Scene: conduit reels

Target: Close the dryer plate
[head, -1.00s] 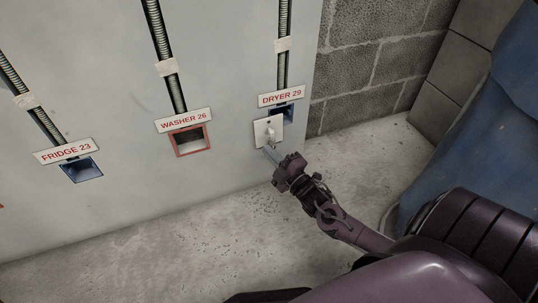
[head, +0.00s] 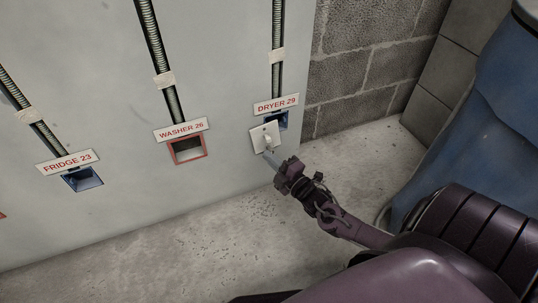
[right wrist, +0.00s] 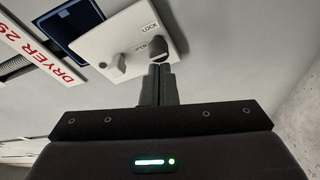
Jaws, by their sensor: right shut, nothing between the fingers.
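The dryer plate (head: 259,140) is a small white square on the grey wall below the "DRYER 29" label (head: 276,104). It sits tilted and covers only part of the blue dryer box (head: 284,120), whose opening shows at its upper right. In the right wrist view the plate (right wrist: 100,45) carries a grey knob, a dark round piece (right wrist: 158,48) and the words "LOCK" and "OPEN". My right gripper (head: 266,154) is shut and empty, its fingertips at the plate's lower edge, close by the dark piece; whether they touch is unclear. My left gripper is out of view.
The washer box (head: 188,149) with a red rim and the blue fridge box (head: 82,179) are open in the wall to the left. A block wall (head: 365,60) and a blue barrel-like object (head: 500,120) stand at the right. The concrete floor below is clear.

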